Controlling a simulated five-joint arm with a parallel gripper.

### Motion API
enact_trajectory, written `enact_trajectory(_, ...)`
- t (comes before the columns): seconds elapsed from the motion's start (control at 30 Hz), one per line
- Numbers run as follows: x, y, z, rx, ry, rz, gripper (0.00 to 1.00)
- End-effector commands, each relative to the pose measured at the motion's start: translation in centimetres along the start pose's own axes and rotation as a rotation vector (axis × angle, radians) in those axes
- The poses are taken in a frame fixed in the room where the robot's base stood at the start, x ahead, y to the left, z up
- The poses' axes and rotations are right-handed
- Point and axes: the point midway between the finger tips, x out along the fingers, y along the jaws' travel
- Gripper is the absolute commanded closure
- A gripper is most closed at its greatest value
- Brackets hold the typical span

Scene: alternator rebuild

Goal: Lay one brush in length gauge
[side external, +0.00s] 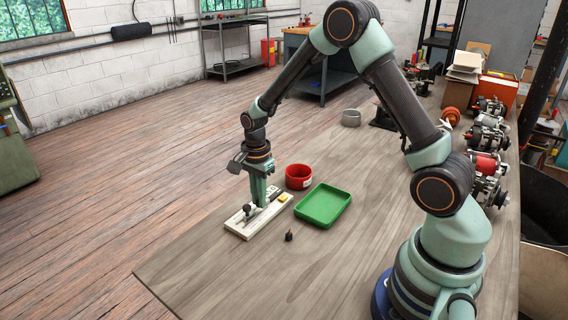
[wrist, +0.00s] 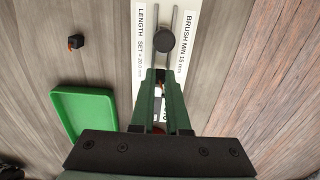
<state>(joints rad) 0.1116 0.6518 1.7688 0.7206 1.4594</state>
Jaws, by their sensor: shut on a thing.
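The length gauge (side external: 236,229) is a pale board on the bench, with a dark round knob (side external: 247,209) and a yellow piece (side external: 282,198). In the wrist view the gauge (wrist: 139,75) shows printed labels, two metal rails and the knob (wrist: 165,38). My gripper (side external: 262,205) points down at the gauge, between the knob and the yellow piece. In the wrist view my gripper (wrist: 160,75) is shut on a small dark brush with a coppery bit, mostly hidden by the fingers. I cannot tell whether it touches the gauge. Another brush (side external: 289,236) stands on the bench, also in the wrist view (wrist: 75,42).
An empty green tray (side external: 343,190) lies right of the gauge, with a red cup (side external: 298,184) behind it. A grey ring-shaped dish (side external: 351,118) stands farther back. Several alternators (side external: 486,138) line the right side. The front of the bench is clear.

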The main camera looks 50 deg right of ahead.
Motion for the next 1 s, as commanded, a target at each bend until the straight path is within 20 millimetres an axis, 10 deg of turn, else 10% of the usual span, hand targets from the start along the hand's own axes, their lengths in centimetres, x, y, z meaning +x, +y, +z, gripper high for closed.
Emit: enact_trajectory(1.0,1.0,0.03,0.0,0.0,0.0,0.0,1.0)
